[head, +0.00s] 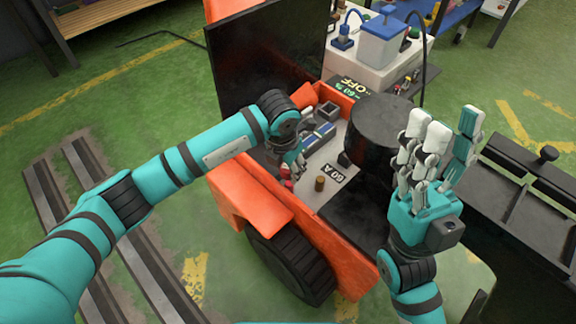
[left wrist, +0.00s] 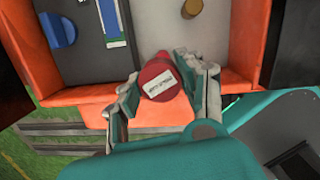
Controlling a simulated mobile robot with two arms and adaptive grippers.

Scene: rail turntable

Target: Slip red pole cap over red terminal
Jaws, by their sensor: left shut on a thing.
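My left gripper (head: 284,170) is shut on a red cap (left wrist: 157,80) with a white printed label, seen between the fingers in the left wrist view. The cap is over the orange-walled bay of the vehicle, near its front wall. I cannot tell whether it touches anything below. A red terminal is not clearly visible; the cap and fingers hide what lies beneath. A brass-coloured post (head: 319,183) stands on the grey floor of the bay, to the right of the cap, and shows in the left wrist view (left wrist: 191,8). My right gripper (head: 441,145) is raised with fingers spread, empty.
The bay's orange wall (left wrist: 75,96) runs close to the left gripper. A blue knob (left wrist: 58,30) sits in the bay. A black round seat (head: 385,128) stands to the right. A black lid (head: 265,55) rises behind. Steel rails (head: 75,190) lie on the left floor.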

